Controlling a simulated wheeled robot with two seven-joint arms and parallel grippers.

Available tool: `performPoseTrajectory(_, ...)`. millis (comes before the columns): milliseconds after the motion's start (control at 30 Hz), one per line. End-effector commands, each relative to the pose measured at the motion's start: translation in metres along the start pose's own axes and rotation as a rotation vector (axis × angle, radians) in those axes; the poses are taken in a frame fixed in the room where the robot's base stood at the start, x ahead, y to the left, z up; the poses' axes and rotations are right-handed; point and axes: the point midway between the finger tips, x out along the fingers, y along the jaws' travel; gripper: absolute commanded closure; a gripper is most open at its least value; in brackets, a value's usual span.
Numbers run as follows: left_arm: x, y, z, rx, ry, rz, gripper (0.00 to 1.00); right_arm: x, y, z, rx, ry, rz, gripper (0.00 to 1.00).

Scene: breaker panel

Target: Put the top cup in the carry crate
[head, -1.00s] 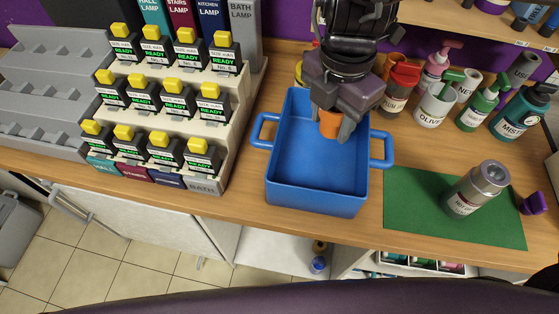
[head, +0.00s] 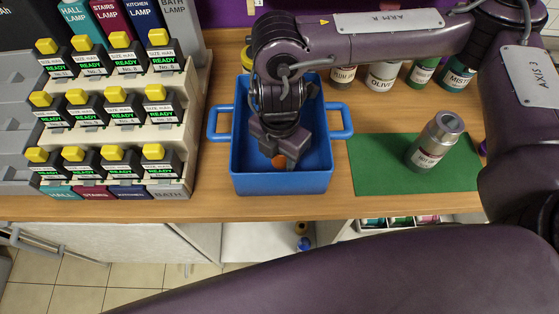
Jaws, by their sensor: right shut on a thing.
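The blue carry crate (head: 285,185) stands on the wooden counter, open at the top, with a handle at each side. My right gripper (head: 279,164) reaches down inside the crate from above. It is shut on a small orange cup (head: 279,161), held low in the crate near its front wall. Most of the cup is hidden by the fingers, and I cannot tell whether it touches the crate floor. My left gripper is not in view.
A stepped rack of breakers with yellow switches (head: 110,115) stands left of the crate. A grey bottle (head: 436,142) stands on a green mat (head: 375,170) to the right. Several labelled bottles (head: 384,76) stand behind, partly hidden by my right arm.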

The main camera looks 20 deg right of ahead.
Motion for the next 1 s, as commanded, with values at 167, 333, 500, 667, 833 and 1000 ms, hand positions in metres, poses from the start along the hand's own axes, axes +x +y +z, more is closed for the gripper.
performPoseTrajectory(167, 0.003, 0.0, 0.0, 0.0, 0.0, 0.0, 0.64, 0.028, -0.001, -0.001, 0.001, 0.004, -0.004, 0.78)
performPoseTrajectory(333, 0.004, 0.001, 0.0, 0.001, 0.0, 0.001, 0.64, 0.034, 0.0, 0.0, 0.0, 0.001, -0.002, 0.78)
performPoseTrajectory(500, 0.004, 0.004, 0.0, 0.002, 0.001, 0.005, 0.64, 0.034, 0.0, 0.0, 0.0, 0.001, -0.002, 0.78)
performPoseTrajectory(667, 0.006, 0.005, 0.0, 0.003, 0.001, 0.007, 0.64, 0.037, 0.0, 0.0, 0.0, 0.001, -0.002, 0.54)
performPoseTrajectory(833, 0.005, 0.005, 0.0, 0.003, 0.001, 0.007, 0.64, 0.036, -0.001, 0.0, 0.0, 0.001, -0.002, 0.35)
performPoseTrajectory(1000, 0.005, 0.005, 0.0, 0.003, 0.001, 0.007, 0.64, 0.036, -0.001, 0.0, 0.0, 0.001, -0.002, 0.35)
